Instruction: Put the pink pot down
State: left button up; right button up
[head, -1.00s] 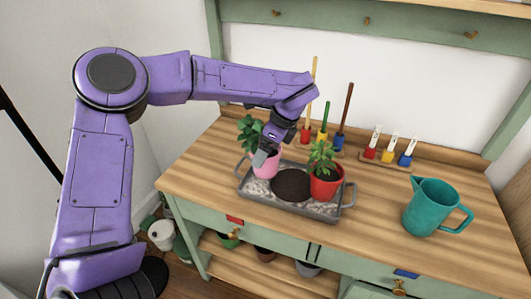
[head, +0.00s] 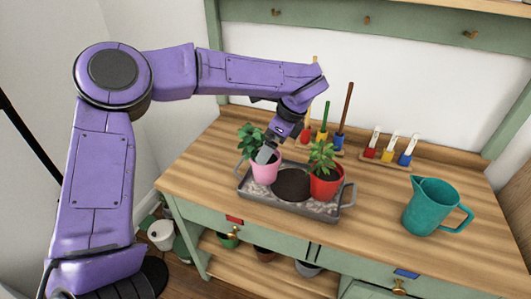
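The pink pot (head: 266,172) with a leafy green plant stands upright at the left end of the grey tray (head: 244,189) on the wooden bench. My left gripper (head: 266,152) is at the pot's rim, coming down from the upper right. One grey finger shows in front of the rim and leaves; the other is hidden. The fingers look open and higher on the pot than before. My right gripper is not in view.
A red pot (head: 326,184) with a plant stands at the tray's right side, beside a dark round patch (head: 291,184). A teal jug (head: 426,207) stands to the right. Tool racks (head: 387,158) line the back. The bench between tray and jug is clear.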

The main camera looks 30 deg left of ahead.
pick_arm(q)
jog(key=v, duration=0.7)
jog(key=shift+d+r, duration=0.2)
jog(key=shift+r, duration=0.1)
